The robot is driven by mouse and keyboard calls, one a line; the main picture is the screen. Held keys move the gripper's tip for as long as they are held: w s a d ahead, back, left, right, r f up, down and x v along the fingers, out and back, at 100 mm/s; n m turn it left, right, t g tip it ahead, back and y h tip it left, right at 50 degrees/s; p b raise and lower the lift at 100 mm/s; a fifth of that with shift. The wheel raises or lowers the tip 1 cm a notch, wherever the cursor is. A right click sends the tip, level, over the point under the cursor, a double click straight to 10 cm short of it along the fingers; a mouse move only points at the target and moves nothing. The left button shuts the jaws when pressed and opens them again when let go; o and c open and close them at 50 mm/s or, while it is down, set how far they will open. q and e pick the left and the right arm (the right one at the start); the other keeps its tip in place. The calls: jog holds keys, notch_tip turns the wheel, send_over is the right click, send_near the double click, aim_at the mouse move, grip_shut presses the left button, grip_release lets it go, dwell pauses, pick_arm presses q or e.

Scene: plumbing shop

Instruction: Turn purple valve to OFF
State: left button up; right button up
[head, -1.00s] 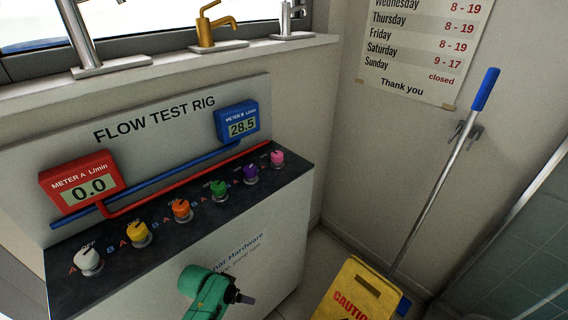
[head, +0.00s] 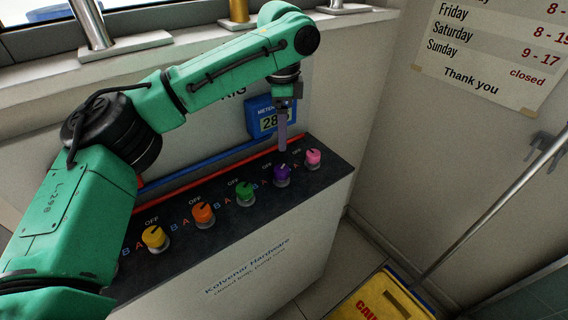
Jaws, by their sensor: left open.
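The purple valve (head: 282,174) sits on the dark top of the flow test rig (head: 265,208), between the green valve (head: 245,193) and the pink valve (head: 314,157). It carries a dark pointer mark, but its exact setting is too small to tell. My left gripper (head: 283,148) hangs fingers down just above and behind the purple valve, open. Its fingers overlap in this view, and I cannot tell whether they touch the knob. My right gripper is not in view.
Orange (head: 203,213) and yellow (head: 154,237) valves stand further left. The blue meter B (head: 264,119) is partly hidden behind my gripper. Red and blue pipes run behind the valves. A yellow caution sign (head: 378,298) and a pole (head: 490,208) are at the right.

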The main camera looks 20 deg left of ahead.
aim_at(282, 168)
pick_arm(q)
notch_tip(282, 168, down, 12)
jog(key=shift+w+f+p, duration=0.15)
jog(key=shift+p, duration=0.3)
grip_shut()
jog(key=shift+n+p, duration=0.4)
jog(key=shift+p, duration=0.35)
jog(key=n+p, duration=0.2)
jog(key=p, duration=0.1)
jog(key=n+p, duration=0.3)
jog(key=p, duration=0.1)
jog(key=n+p, duration=0.2)
jog(key=p, duration=0.2)
jog(key=shift+w+r+n, duration=0.1)
jog(key=shift+r+n, duration=0.15)
jog(key=shift+n, duration=0.15)
jog(key=shift+a+f+n+p, duration=0.1)
jog(key=shift+f+n+p, duration=0.05)
jog(key=shift+n+p, duration=1.35)
jog(key=shift+w, duration=0.1)
grip_release()
jog(key=shift+f, duration=0.1)
